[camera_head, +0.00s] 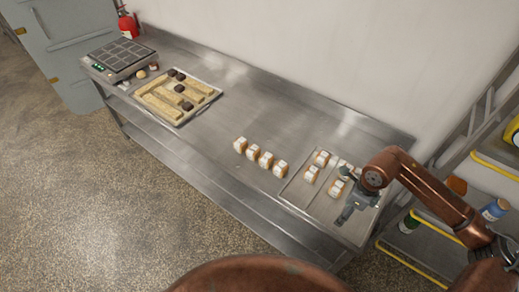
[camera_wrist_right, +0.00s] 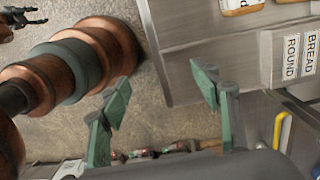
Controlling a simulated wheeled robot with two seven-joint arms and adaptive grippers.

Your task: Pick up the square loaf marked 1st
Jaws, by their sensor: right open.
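Several small loaves with white labels (camera_head: 266,160) stand in a short row on the steel table. More labelled loaves (camera_head: 311,174) sit in a tray (camera_head: 293,190) at the table's right end. The markings are too small to read, so I cannot tell which loaf is marked 1st. A loaf's edge (camera_wrist_right: 240,6) shows at the top there. A dark gripper, seemingly my left (camera_wrist_right: 22,17), shows at the upper left.
A wooden divided tray (camera_head: 150,107) with dark pieces and a scale (camera_head: 119,56) stand farther left. A shelf rack (camera_head: 425,240) stands at right. The table middle (camera_head: 215,125) is clear.

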